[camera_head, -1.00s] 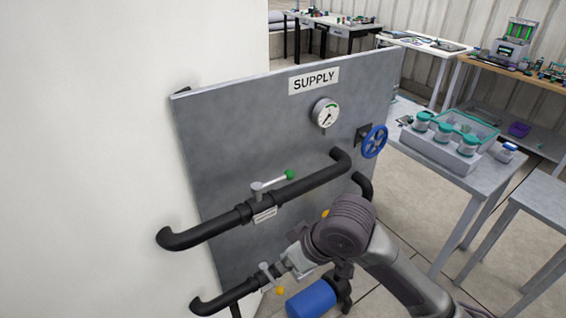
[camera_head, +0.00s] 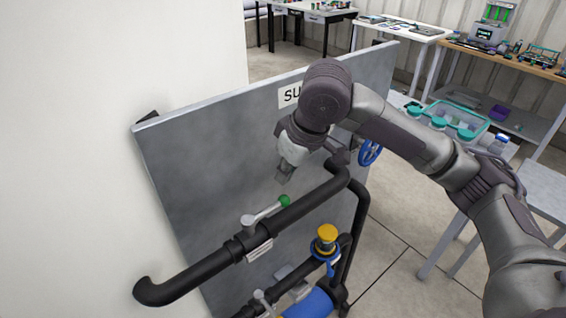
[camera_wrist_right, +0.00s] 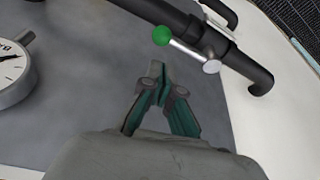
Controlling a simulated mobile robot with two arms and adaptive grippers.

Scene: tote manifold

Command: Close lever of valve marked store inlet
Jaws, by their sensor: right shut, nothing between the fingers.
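A lever with a green knob (camera_head: 265,214) sits on the upper black pipe (camera_head: 310,203), lying nearly along it. It also shows in the right wrist view (camera_wrist_right: 187,50). A white label (camera_head: 259,250) hangs under this valve, too small to read. A second valve lever (camera_head: 262,298) is at the lower pipe, partly cut off at the bottom edge. My right gripper (camera_head: 284,179) is shut and empty, in front of the panel and above the green knob. In the right wrist view its fingertips (camera_wrist_right: 157,72) are just short of the green knob, apart from it. My left gripper is out of view.
The grey panel (camera_head: 205,155) carries a partly hidden sign (camera_head: 290,96). A blue handwheel (camera_head: 370,152) is behind my right arm. A yellow knob (camera_head: 327,232) stands above a blue cylinder (camera_head: 310,303). A gauge (camera_wrist_right: 14,68) shows in the wrist view.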

